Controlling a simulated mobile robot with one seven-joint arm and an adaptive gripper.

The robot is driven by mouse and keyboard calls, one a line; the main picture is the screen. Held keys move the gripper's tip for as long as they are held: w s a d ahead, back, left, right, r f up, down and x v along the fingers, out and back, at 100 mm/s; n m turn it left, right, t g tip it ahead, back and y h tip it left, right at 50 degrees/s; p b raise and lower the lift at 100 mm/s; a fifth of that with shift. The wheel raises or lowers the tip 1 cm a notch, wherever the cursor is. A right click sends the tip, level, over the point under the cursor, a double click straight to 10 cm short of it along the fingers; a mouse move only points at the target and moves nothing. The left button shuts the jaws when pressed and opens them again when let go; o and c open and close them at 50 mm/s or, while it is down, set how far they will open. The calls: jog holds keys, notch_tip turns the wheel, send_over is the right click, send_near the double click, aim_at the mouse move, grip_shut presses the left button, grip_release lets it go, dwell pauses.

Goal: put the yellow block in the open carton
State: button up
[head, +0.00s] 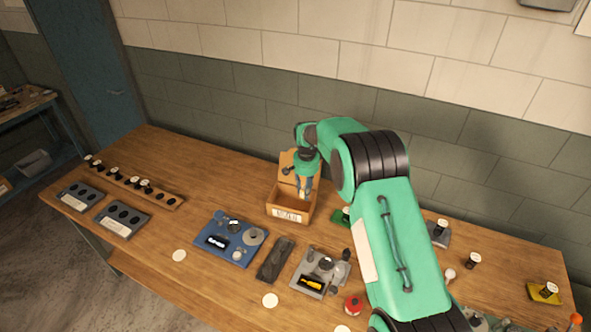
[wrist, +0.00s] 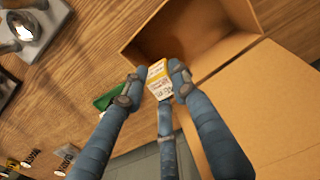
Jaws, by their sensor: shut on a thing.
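The open carton (head: 288,209) stands on the wooden table near the wall with its lid flap up. It also shows in the wrist view (wrist: 143,45), with its bare inside visible. My gripper (head: 305,190) is over the carton in the head view. In the wrist view my gripper (wrist: 157,82) is shut on the yellow block (wrist: 157,72), a small yellow and white piece with printed labels. The block is at the carton's near edge in that view. Its height above the carton is hard to tell.
A green object (head: 342,217) lies just right of the carton. Bare table lies left of the carton.

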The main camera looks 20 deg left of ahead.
jog(key=shift+f, duration=3.15)
jog(key=shift+f, duration=1.85)
jog(key=shift+f, duration=0.2)
jog(key=o, duration=1.1)
jog(key=shift+r+p, duration=0.25)
jog(key=shift+p, duration=0.05)
notch_tip(320, 180, up, 12)
jog(key=shift+f+b, duration=0.1)
jog(key=shift+b, duration=0.25)
